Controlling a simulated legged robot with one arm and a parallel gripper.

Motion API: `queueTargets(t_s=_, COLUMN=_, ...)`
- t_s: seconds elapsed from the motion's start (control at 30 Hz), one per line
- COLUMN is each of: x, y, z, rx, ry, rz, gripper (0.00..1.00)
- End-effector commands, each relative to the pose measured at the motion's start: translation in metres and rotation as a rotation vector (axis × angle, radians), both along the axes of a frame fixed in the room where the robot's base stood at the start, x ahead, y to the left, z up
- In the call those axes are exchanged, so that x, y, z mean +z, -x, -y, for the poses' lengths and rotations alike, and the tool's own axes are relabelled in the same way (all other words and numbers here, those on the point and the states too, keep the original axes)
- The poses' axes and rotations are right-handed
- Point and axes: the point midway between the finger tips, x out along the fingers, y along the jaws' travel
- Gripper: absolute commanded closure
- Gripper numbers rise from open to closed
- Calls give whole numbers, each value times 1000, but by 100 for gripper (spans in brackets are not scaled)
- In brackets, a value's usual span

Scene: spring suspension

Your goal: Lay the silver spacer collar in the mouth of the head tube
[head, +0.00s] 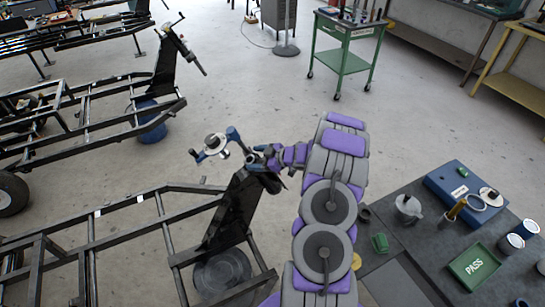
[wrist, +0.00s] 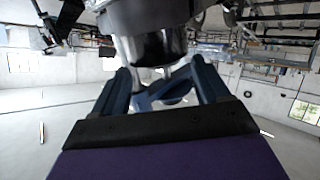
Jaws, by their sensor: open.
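The near black frame (head: 228,205) stands at lower centre in the head view, with a dark upright at its front end. My gripper (head: 258,154) is at the top of this upright. In the wrist view my gripper (wrist: 164,82) is open, its two blue fingers spread below a dark cylinder with a shiny silver lower band (wrist: 152,46), which looks like the head tube. I cannot tell whether the fingers touch it. Bright metal shows between the fingers. I cannot clearly single out the silver spacer collar; a ring (head: 476,203) lies by the blue box on the bench.
A blue arm with a silver hub (head: 213,145) sticks out left of my gripper. The dark bench (head: 410,245) at right holds a blue box (head: 457,185), a metal pot (head: 408,208), tins and a green PASS tray (head: 474,266). A green cart (head: 341,62) stands behind. The floor between is clear.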

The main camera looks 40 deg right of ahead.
Motion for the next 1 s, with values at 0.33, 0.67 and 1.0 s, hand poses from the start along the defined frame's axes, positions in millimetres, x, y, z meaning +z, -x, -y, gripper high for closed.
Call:
queueTargets(t_s=0.33, x=27, y=53, z=27, rx=-5, ry=1, rz=-1, gripper=25)
queueTargets(t_s=0.67, x=53, y=106, z=53, rx=-7, ry=3, rz=-1, gripper=25)
queueTargets(t_s=1.0, x=66, y=135, z=65, rx=-2, ry=0, rz=0, gripper=25)
